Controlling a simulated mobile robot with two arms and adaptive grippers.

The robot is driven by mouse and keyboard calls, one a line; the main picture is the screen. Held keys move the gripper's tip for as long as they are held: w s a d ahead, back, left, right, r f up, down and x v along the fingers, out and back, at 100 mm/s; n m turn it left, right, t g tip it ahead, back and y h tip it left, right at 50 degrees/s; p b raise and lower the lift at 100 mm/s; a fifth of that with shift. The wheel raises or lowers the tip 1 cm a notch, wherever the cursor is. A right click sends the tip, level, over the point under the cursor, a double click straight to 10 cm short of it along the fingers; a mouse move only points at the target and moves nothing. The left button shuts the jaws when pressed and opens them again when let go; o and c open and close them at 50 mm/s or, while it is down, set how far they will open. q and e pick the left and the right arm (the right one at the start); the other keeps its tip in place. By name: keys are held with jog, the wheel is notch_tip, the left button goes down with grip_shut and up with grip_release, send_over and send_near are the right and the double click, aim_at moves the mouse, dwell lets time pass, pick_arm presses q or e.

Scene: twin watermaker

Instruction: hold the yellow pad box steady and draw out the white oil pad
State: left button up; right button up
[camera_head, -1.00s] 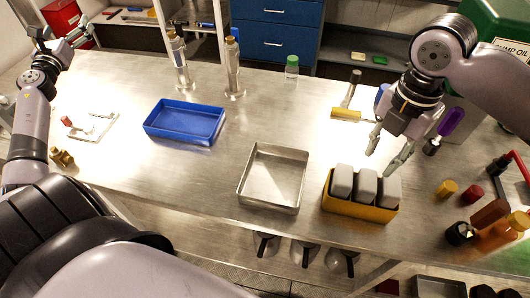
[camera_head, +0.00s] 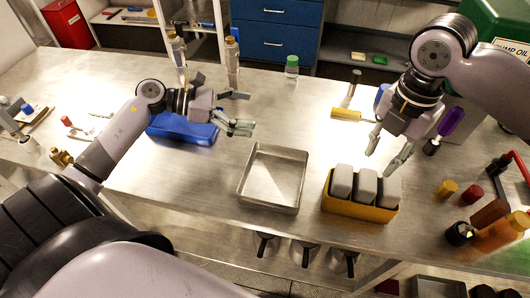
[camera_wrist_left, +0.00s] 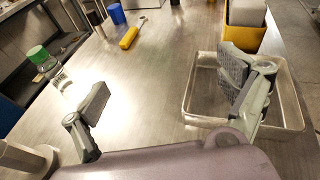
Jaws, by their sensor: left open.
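The yellow pad box (camera_head: 358,211) stands at the front right of the steel table with three pale grey-white pads (camera_head: 366,183) upright in it. In the left wrist view the box (camera_wrist_left: 245,40) is partly cut off at the top, with a white pad (camera_wrist_left: 246,12) showing. My right gripper (camera_head: 383,158) is open and empty just above and behind the box, apart from the pads. My left gripper (camera_head: 243,112) is open and empty above the table, left of the box and beyond the metal tray. Its spread fingers also show in the left wrist view (camera_wrist_left: 168,88).
An empty metal tray (camera_head: 247,194) lies between my left gripper and the box. A blue tray (camera_head: 180,130) is partly behind my left arm. Bottles and caps crowd the right edge.

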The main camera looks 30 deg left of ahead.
aim_at(326, 186)
pick_arm(q)
jog(key=s+d+f+m+g+h, duration=0.25)
jog(key=s+d+g, duration=0.35)
jog(key=s+d, duration=0.3)
jog(key=shift+m+y, duration=0.45)
jog(key=x, duration=0.6)
jog(key=w+x, duration=0.1)
jog(key=x, duration=1.1)
jog(key=shift+w+d+r, duration=0.1)
jog(key=shift+w+d, duration=0.05)
jog(key=shift+w, duration=0.35)
